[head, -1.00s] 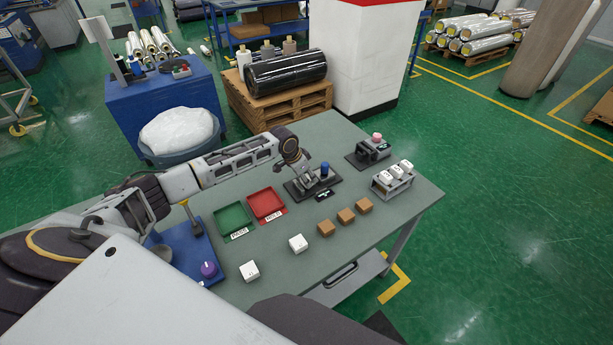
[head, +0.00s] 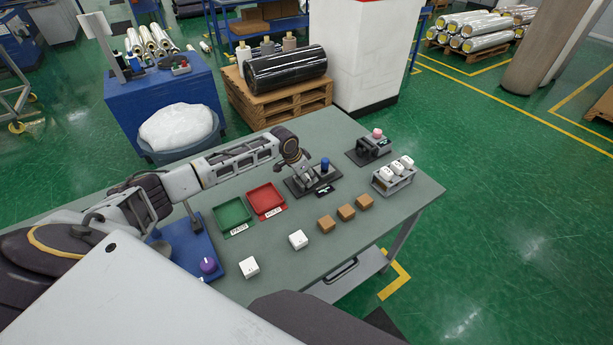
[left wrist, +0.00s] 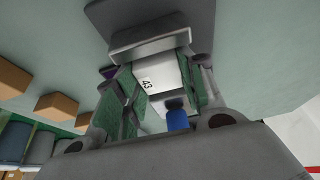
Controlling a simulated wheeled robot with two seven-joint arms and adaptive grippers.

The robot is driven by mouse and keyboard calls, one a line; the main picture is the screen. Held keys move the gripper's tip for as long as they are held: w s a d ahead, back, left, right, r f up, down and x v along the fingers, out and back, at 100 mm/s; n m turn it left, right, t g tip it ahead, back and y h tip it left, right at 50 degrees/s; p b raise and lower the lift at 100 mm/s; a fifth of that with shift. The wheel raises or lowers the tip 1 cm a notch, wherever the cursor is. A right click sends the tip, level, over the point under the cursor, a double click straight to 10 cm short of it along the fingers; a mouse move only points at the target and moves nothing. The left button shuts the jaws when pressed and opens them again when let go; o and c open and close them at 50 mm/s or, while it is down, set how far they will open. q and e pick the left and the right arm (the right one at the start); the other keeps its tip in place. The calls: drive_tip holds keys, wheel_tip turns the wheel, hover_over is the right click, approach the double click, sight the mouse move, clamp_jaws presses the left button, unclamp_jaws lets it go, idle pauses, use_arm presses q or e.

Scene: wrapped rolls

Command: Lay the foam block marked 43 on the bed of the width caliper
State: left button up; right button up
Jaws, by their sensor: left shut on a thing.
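The white foam block marked 43 (left wrist: 153,76) shows in the left wrist view between the green pads of my left gripper (left wrist: 158,95), which is shut on it. In the head view my left gripper (head: 301,180) is low over the dark base of a device with a blue knob (head: 325,164), which looks like the width caliper (head: 330,180). The wrist view shows a grey jaw (left wrist: 150,40) by the block and the blue knob (left wrist: 178,120) near it. I cannot tell whether the block touches the bed. My right gripper is not in view.
A green tray (head: 233,226) and a red tray (head: 265,214) lie left of the caliper. Loose white blocks (head: 298,239) and brown blocks (head: 346,214) lie in front. A rack of white blocks (head: 376,182) and a pink-knobbed device (head: 361,158) stand right. A purple knob (head: 208,265) is at left.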

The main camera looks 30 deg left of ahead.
use_arm(q)
drive_tip(key=o, duration=0.9)
drive_tip(key=shift+o, duration=0.2)
drive_tip(key=shift+r, duration=0.1)
drive_tip(key=v, duration=1.2)
drive_tip(key=shift+a, duration=0.1)
drive_tip(key=shift+s+f, duration=0.15)
drive_tip(key=shift+f, duration=0.05)
